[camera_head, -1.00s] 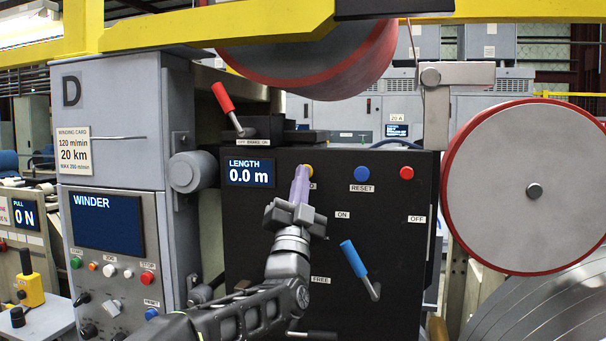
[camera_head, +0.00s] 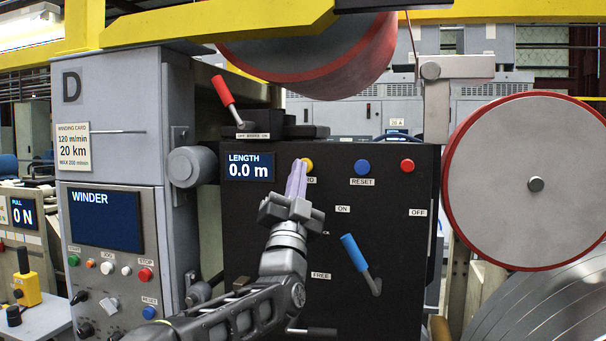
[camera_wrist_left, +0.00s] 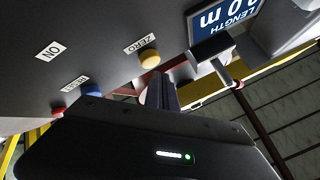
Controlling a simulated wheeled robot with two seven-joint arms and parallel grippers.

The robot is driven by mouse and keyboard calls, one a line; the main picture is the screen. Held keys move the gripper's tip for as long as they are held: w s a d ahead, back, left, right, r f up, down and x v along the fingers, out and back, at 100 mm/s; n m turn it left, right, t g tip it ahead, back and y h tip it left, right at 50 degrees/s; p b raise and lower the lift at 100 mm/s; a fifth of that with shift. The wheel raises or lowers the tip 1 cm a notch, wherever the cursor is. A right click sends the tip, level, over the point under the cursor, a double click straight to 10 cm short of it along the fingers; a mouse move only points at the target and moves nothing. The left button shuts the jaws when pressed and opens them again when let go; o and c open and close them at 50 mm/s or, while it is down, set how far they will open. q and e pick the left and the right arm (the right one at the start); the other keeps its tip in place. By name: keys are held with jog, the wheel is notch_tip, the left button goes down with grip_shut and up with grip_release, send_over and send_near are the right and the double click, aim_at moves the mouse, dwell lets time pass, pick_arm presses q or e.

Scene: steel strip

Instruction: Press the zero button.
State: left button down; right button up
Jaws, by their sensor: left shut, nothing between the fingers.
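The yellow zero button (camera_head: 308,165) is on the black panel (camera_head: 400,250), right of the LENGTH display (camera_head: 249,167) reading 0.0 m. Its label is partly covered in the head view, but reads ZERO in the left wrist view, beside the button (camera_wrist_left: 150,60). My left gripper (camera_head: 299,164) is shut and empty, its purple fingers pointing at the panel. Its fingertips overlap the button's left edge in the head view. In the left wrist view the fingers (camera_wrist_left: 162,92) end close by the button; I cannot tell whether they touch. My right gripper is not in view.
A blue RESET button (camera_head: 362,167) and a red button (camera_head: 407,166) sit to the right in the same row. A blue-handled lever (camera_head: 355,253) sticks out below. A red-handled lever (camera_head: 223,91) stands above the display. A large reel (camera_head: 530,183) is at right.

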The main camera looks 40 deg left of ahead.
pick_arm(q)
jog(key=s+b, duration=0.1)
jog(key=s+d+b, duration=0.1)
jog(key=s, duration=0.1)
jog(key=s+b, duration=0.1)
jog(key=shift+s+d, duration=0.15)
jog(key=shift+d, duration=0.1)
jog(key=shift+r, duration=0.1)
dwell(0.6)
